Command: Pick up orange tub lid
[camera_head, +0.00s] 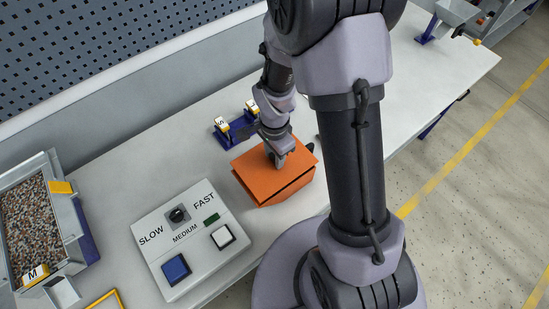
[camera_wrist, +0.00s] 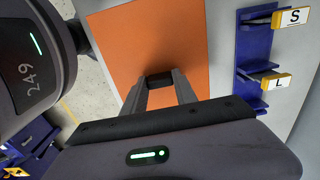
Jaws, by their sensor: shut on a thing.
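The orange tub lid (camera_head: 268,170) lies at the top of the orange tub (camera_head: 288,191) on the light table, right of the control panel. A dark gap shows between lid and tub along the front, so the lid looks slightly raised or tilted. My gripper (camera_head: 279,161) is over the lid and shut on it. In the wrist view the lid (camera_wrist: 140,45) fills the middle, and the fingers of my gripper (camera_wrist: 160,80) meet at a small dark part on it, seemingly its handle. The far side of the tub is hidden by my arm.
The control panel (camera_head: 187,240) has a knob and two buttons. A blue rack (camera_head: 235,128) with tags S and L stands behind the tub. A tray of granules (camera_head: 35,225) is at the left. The table (camera_head: 125,185) is clear between tray and rack.

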